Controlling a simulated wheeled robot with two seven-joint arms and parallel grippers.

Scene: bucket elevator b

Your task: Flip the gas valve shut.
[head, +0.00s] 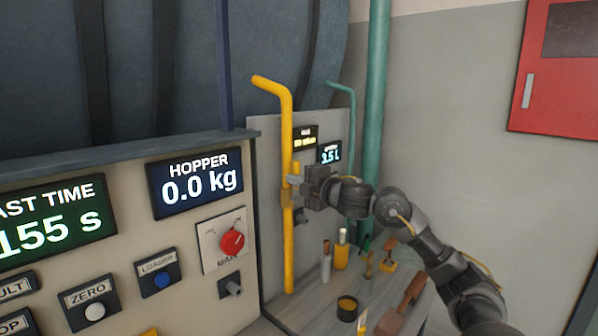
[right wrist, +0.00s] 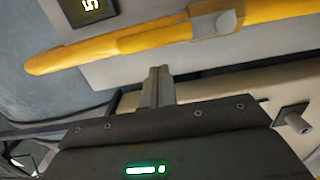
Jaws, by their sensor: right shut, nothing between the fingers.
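The yellow gas pipe (head: 287,245) runs upright on the grey panel and bends left at its top. Its valve (head: 287,197) sits at mid-height, and a short yellow lever (head: 296,168) stands upward along the pipe. In the right wrist view the valve's grey hub (right wrist: 226,21) is at the top, with the lever (right wrist: 155,38) lying along the pipe. My right gripper (head: 299,182) is beside the valve, partly covering it. Its fingers (right wrist: 157,84) are shut and empty, pointing at the pipe with a small gap visible. My left gripper is not in view.
A control panel (head: 130,215) with displays and a red knob (head: 232,242) stands to the left. A bench (head: 310,308) below my right arm holds several small tools and jars. A green pipe (head: 376,90) and a red cabinet (head: 556,95) are to the right.

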